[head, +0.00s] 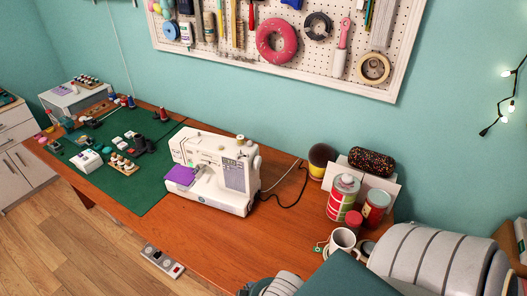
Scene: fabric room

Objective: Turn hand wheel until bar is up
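A white sewing machine (214,163) stands on the wooden table in the head view. Its hand wheel (257,162) is the small round white part at the upper right end. A purple cloth (180,176) lies at the left end of the machine, near the needle area. The needle bar is too small to make out, so I cannot tell whether it is up or down. Neither of my grippers is in view.
A green cutting mat (156,188) with sewing items lies left of the machine. Tins (343,195), a white mug (342,240) and a dark cable (290,200) are to its right. The brown tabletop (235,245) in front of the machine is clear.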

